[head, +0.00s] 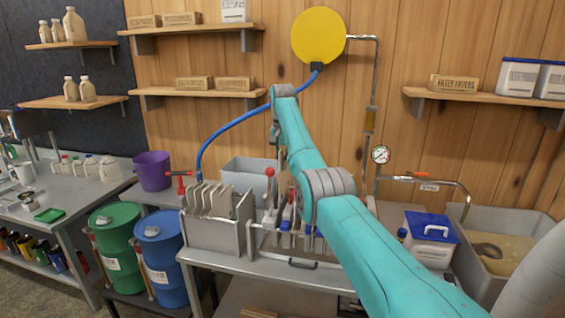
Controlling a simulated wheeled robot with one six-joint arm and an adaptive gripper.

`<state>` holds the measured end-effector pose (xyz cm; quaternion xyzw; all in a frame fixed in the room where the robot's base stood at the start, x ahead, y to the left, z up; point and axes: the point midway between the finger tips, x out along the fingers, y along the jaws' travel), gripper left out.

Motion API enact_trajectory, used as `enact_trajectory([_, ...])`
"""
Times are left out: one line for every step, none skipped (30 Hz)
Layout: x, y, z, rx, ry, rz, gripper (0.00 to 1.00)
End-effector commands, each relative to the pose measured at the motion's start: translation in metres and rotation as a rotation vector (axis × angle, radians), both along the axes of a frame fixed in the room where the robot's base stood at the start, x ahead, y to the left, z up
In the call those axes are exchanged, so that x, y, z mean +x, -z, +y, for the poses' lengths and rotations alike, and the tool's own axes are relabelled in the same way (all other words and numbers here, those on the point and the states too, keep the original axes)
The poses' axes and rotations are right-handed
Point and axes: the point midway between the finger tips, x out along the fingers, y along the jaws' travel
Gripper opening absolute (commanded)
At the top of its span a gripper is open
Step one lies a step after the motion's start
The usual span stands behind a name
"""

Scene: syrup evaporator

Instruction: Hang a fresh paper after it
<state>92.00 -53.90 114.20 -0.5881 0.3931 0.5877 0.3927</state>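Several pale, cream sheets that look like filter papers (208,200) stand upright in a grey metal rack (215,237) on the bench. Right of it is a grey press-like frame (290,265) with upright plates, partly hidden by my arm. A red-knobbed lever (269,173) stands at its left end. Where a paper hangs in the frame cannot be made out. My arm reaches from the lower right up over the frame. My gripper (277,133) shows only as a small dark part beside the wrist, above the frame. Its fingers and any held thing are hidden.
A blue hose (243,117) arcs left of my wrist to a yellow disc (318,35). A gauge (381,155) and pipes are right. A filter papers box (453,84) is on the right shelf. A blue-lidded tub (431,238) and a sink (497,245) stand right; drums (160,255) left.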

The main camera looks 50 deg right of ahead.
Motion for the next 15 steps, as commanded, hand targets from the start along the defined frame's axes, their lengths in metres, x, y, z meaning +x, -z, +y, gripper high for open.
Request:
enact_trajectory([0.000, 0.000, 0.000, 0.000, 0.000, 0.000, 0.00])
enact_trajectory([0.000, 0.000, 0.000, 0.000, 0.000, 0.000, 0.00])
enact_trajectory([0.000, 0.001, 0.000, 0.000, 0.000, 0.000, 0.00])
enact_trajectory([0.000, 0.002, 0.000, 0.000, 0.000, 0.000, 0.00])
enact_trajectory([0.000, 0.003, 0.000, 0.001, 0.000, 0.000, 0.00])
enact_trajectory([0.000, 0.006, 0.000, 0.001, 0.000, 0.001, 0.00])
enact_trajectory([0.000, 0.009, 0.000, 0.001, 0.000, 0.001, 0.00])
enact_trajectory([0.000, 0.012, 0.000, 0.001, 0.000, 0.002, 0.00])
enact_trajectory([0.000, 0.016, 0.000, 0.001, 0.000, 0.001, 0.00])
enact_trajectory([0.000, 0.019, 0.000, 0.001, 0.000, 0.000, 0.00])
enact_trajectory([0.000, 0.021, 0.000, 0.000, 0.000, 0.000, 0.00])
enact_trajectory([0.000, 0.025, 0.000, 0.001, 0.000, 0.000, 0.00])
enact_trajectory([0.000, 0.028, 0.001, 0.001, 0.000, 0.001, 0.00])
enact_trajectory([-0.001, 0.031, 0.001, 0.001, 0.000, 0.001, 0.00])
enact_trajectory([-0.001, 0.035, 0.001, 0.001, 0.000, 0.001, 0.00])
